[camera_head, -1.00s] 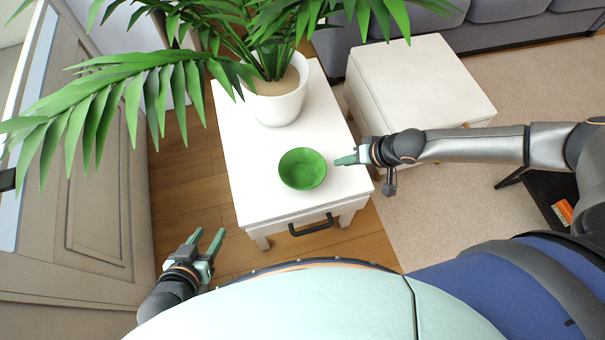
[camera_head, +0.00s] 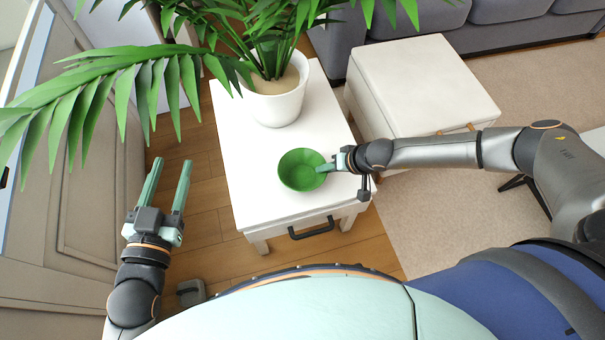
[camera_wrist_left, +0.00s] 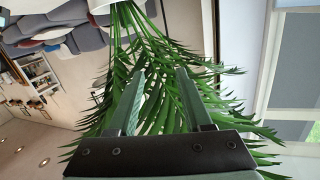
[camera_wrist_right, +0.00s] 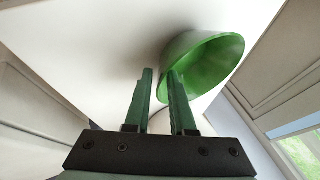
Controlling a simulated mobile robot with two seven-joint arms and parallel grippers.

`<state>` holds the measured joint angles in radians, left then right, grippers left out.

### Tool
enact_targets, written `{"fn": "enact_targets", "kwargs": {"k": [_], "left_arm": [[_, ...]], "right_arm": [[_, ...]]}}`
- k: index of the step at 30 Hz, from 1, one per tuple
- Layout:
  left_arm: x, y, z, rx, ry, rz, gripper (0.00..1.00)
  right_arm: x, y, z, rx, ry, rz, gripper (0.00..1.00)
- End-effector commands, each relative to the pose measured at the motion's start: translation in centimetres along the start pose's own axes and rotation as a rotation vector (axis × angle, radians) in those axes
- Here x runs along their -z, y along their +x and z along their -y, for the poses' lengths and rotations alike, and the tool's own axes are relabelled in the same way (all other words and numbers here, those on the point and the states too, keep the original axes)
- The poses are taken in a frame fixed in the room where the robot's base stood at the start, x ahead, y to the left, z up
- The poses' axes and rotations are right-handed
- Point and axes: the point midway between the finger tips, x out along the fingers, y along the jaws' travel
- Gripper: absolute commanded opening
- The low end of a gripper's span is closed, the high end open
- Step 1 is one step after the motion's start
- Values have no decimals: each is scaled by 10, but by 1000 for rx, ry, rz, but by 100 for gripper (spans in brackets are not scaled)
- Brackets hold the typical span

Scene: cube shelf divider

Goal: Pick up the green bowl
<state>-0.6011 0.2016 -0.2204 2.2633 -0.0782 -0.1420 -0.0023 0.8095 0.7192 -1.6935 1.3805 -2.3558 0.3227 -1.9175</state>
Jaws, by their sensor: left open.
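The green bowl (camera_head: 296,172) sits upright on the white side table (camera_head: 225,125). My right gripper (camera_head: 327,166) is at the bowl's right rim in the head view. In the right wrist view the bowl (camera_wrist_right: 218,62) has its near wall reaching between the two fingers (camera_wrist_right: 160,72), with one finger in front of its inside. The fingers are apart; I cannot tell whether they touch the bowl. My left gripper (camera_head: 172,162) is open and empty, left of the table over the wooden floor. The left wrist view shows only plant leaves between its fingers (camera_wrist_left: 160,72).
A potted plant (camera_head: 276,104) stands on the table behind the bowl, its leaves spreading over the left side. A white ottoman (camera_head: 420,85) is right of the table. A black drawer handle (camera_head: 312,228) sticks out in front. A grey sofa (camera_head: 400,20) is behind.

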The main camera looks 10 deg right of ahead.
Motion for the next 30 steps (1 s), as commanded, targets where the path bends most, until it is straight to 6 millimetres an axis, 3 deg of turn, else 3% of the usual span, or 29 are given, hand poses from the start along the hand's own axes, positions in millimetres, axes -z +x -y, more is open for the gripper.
{"fn": "enact_targets", "kwargs": {"k": [6, 10, 20, 26, 30], "left_arm": [[43, 0, 4, 4, 52, -175, 50], [58, -2, 4, 4, 70, -235, 50], [64, -3, 4, 4, 75, -254, 50], [63, -3, 4, 4, 75, -253, 50], [63, -3, 4, 4, 75, -253, 50]], "right_arm": [[0, 19, 0, 1, -1, -1, 22], [0, 24, 0, 1, -1, -1, 22], [0, 24, 0, 1, 0, -1, 21], [0, 24, 0, 1, 0, 0, 0], [0, 24, 0, 0, 0, 0, 0]]}}
